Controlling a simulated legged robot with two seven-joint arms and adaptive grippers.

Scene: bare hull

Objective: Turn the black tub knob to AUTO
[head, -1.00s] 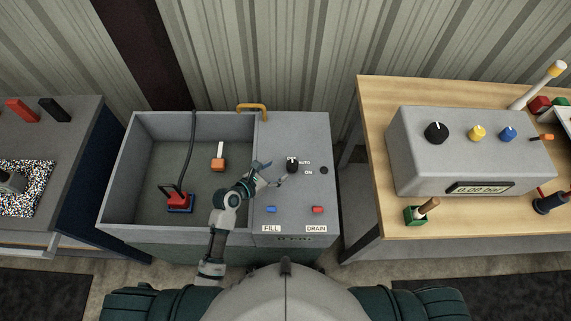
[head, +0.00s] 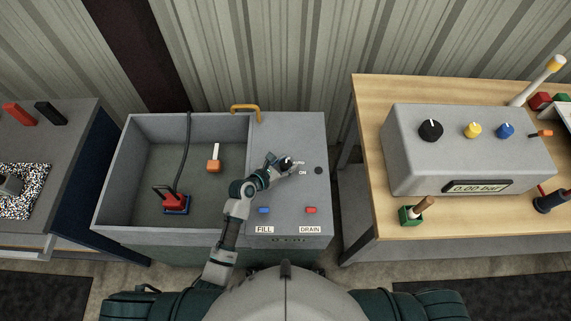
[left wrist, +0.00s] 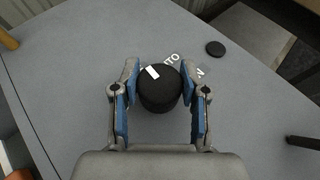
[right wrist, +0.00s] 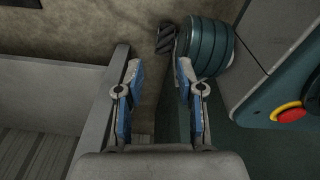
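The black tub knob (head: 285,163) is on the grey panel right of the tub basin, partly covered by my left gripper (head: 279,164) in the head view. In the left wrist view the black knob (left wrist: 160,92) is between the fingertips of my left gripper (left wrist: 160,72). The fingers are spread on either side of it, and I cannot tell whether they touch it. The knob's white mark points to the upper left there, and part of the AUTO label (left wrist: 172,60) shows beyond it. My right gripper (right wrist: 160,72) is open and empty, outside the head view.
A small black button (head: 318,170) is right of the knob. Blue (head: 264,210) and red (head: 311,210) buttons sit nearer the FILL and DRAIN labels. A yellow handle (head: 246,108) stands at the back. A wooden bench (head: 365,160) with a knobbed grey box (head: 415,177) is at right.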

